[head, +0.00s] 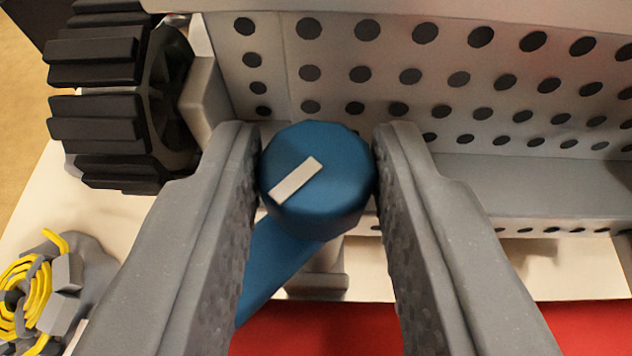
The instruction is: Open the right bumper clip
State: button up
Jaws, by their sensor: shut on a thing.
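The bumper clip shows as a round blue knob (318,195) with a white bar mark slanting up to the right. A blue arm (272,262) runs from under the knob down to the left, partly hidden by the left finger. My gripper (318,180) has one grey finger on each side of the knob and is shut on it. A grey post (318,272) stands below the knob. The red bumper (420,328) lies at the bottom of the view, partly hidden by my fingers.
A perforated metal plate (440,100) rises right behind the knob. A black treaded wheel (120,100) is at the upper left. A grey part with yellow coils (40,290) sits at the lower left on a pale surface (40,205).

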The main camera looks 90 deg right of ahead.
aim_at(294, 215)
jog(key=shift+w+d+m+g, duration=0.1)
jog(key=shift+w+m+g, duration=0.05)
jog(key=shift+m+g, duration=0.9)
jog(key=o, duration=1)
jog(key=shift+c, duration=0.2)
notch_tip(294, 215, up, 4)
jog(key=shift+w+f, duration=0.1)
jog(key=shift+f, duration=0.15)
jog(key=shift+s+r+b, duration=0.15)
jog(key=shift+s+b, duration=0.2)
jog(key=shift+s, duration=0.4)
jog(key=s+r, duration=0.1)
jog(key=s, duration=1.3)
jog(key=shift+s+b, duration=0.35)
jog(key=shift+b, duration=0.1)
